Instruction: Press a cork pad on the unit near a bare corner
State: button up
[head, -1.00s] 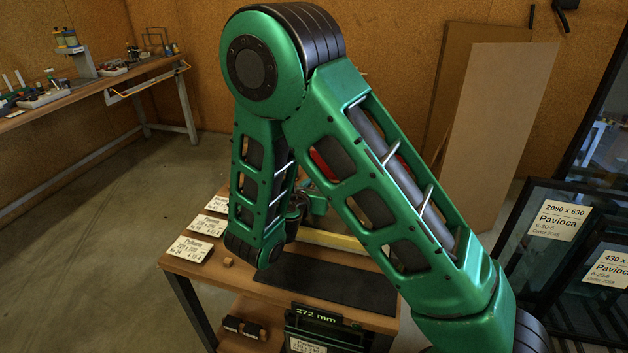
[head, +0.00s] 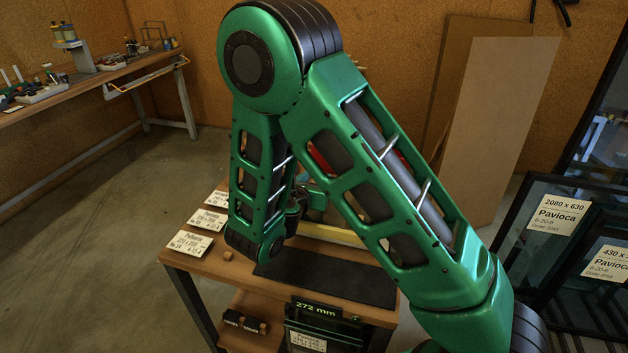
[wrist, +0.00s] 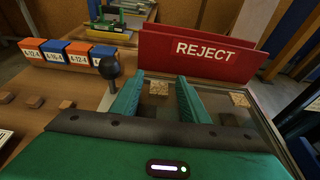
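My gripper (wrist: 160,80) shows two teal fingers reaching away over the glass unit, with a clear gap between them. The glass unit (wrist: 256,128) lies flat on the bench under and right of the fingers. One light cork pad (wrist: 158,88) shows in the gap, apart from both fingers. Another cork pad (wrist: 240,98) sits near the unit's far right corner. The near part of the unit is hidden by my gripper body. Several loose brown pieces, one of them here (wrist: 67,104), lie on the wood at left. In the head view my arm hides the gripper and the unit.
A red REJECT holder (wrist: 200,52) stands just beyond the fingertips. A black ball knob (wrist: 108,68) on a metal stem rises close left of the fingers. Blue and orange labelled blocks (wrist: 78,55) line the left. Dark framed panes (head: 540,225) lean right of the bench (head: 180,262).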

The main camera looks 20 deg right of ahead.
jog(key=v, duration=1)
jog(key=shift+s+a+r, duration=0.15)
jog(key=shift+s, duration=0.1)
